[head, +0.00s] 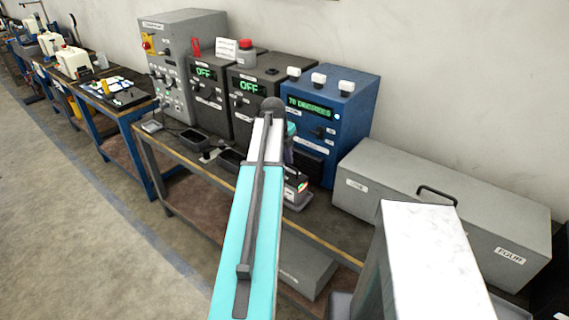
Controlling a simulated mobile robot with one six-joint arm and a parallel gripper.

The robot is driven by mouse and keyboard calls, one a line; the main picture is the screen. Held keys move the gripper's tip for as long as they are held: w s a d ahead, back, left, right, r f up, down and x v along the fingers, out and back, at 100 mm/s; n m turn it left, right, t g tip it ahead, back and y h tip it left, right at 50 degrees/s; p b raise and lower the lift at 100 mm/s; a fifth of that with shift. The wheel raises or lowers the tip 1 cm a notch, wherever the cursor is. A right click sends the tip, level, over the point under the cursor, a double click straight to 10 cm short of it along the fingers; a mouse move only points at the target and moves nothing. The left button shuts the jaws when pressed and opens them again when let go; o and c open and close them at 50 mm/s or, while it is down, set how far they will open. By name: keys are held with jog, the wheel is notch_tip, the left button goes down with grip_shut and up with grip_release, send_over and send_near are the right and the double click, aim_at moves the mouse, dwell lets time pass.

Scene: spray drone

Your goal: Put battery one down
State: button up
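A small dark block (299,186) with a pale top and a red and green mark shows just right of my arm, at a grey tray (298,205) in front of the blue charger. It may be battery one; its label is too small to read. I cannot tell whether it rests in the tray or hangs just above it. My teal and white arm reaches over the bench. The wrist points down above the block, and my gripper (292,163) is mostly hidden behind the arm. Its fingers are not clear, so its grip cannot be told.
The blue charger (335,115) has a green display. Two dark units reading OFF (208,92) (258,100) stand left of it, with black trays (182,143) in front. A tall grey cabinet (170,65) stands farther left. A long grey box (450,205) fills the right side.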

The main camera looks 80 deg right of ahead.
jog(key=shift+r, duration=0.1)
jog(key=b+v, duration=0.2)
jog(key=v, duration=0.9)
jog(key=shift+a+r+b, duration=0.15)
jog(key=shift+r+b, duration=0.2)
dwell(0.6)
